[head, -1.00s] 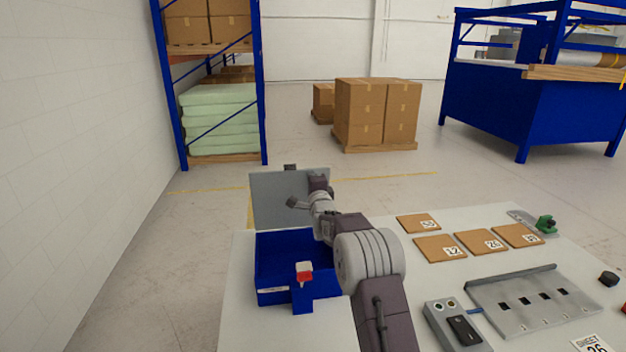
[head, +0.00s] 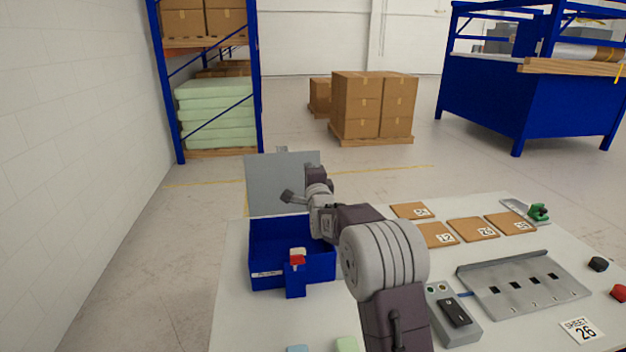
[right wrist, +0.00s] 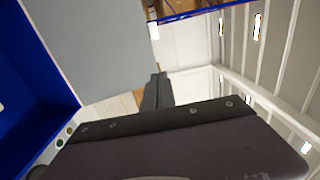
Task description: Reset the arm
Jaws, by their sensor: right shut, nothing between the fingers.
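My right arm reaches up from the bottom of the head view, over the right side of a blue bin (head: 264,271). My right gripper (head: 287,197) is above the bin's far part, in front of an upright grey panel (head: 262,185). In the right wrist view the dark fingers (right wrist: 158,82) are together with nothing between them. The grey panel (right wrist: 100,45) and blue bin wall (right wrist: 30,70) show on the left there. My left gripper is not in view.
On the table (head: 235,315) are brown numbered squares (head: 437,235), a grey slotted plate (head: 520,285), a button box (head: 452,312) and a green clamp (head: 538,212). A red-and-white item (head: 297,257) is at the bin's front. Pale green (head: 347,344) and blue (head: 298,348) pieces show at the bottom edge.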

